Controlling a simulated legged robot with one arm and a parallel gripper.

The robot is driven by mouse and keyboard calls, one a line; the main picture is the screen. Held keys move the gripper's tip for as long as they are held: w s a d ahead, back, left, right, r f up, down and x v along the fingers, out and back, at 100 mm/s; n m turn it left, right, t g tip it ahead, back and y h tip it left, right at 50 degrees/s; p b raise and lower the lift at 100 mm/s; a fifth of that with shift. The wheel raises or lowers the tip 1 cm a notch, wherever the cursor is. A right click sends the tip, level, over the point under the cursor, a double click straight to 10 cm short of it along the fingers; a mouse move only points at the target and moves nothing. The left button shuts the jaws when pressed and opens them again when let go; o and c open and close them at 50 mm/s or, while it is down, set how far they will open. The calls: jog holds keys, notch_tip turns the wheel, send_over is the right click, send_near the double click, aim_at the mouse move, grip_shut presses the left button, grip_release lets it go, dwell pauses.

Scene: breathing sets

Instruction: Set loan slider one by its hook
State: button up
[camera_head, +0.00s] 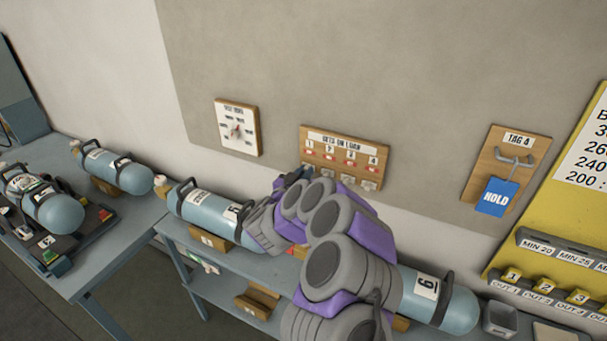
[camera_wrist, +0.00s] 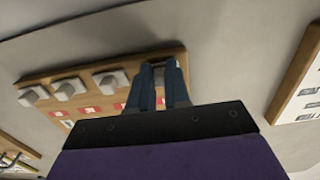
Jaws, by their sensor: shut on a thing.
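The wooden sets-on-loan board (camera_head: 312,137) hangs on the grey wall, with columns numbered 1 to 4 and red marks below the numbers. It also shows upside down in the wrist view (camera_wrist: 60,78). Three pale slider knobs (camera_wrist: 70,88) sit in a row along its lower edge. My gripper (camera_wrist: 157,72) is at the end of that row, under column 1, shut on the pale knob of slider one (camera_wrist: 158,76). The fingers hide part of this knob. In the head view my arm covers the board's lower left.
A dial board (camera_head: 237,127) hangs left of the loan board. A TAG A board (camera_head: 509,150) with a hook holds a blue HOLD tag (camera_head: 495,197) at right. Blue cylinders (camera_head: 205,212) lie on the bench below. A yellow panel (camera_head: 560,190) stands far right.

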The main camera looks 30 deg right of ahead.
aim_at(309, 152)
grip_shut()
jog(key=shift+r, duration=0.1)
notch_tip(309, 152, up, 6)
jog(key=p, duration=0.5)
jog(key=shift+w, duration=0.1)
jog(key=shift+o, duration=1.3)
grip_release()
jog(key=o, duration=0.4)
jog(key=shift+f, duration=0.2)
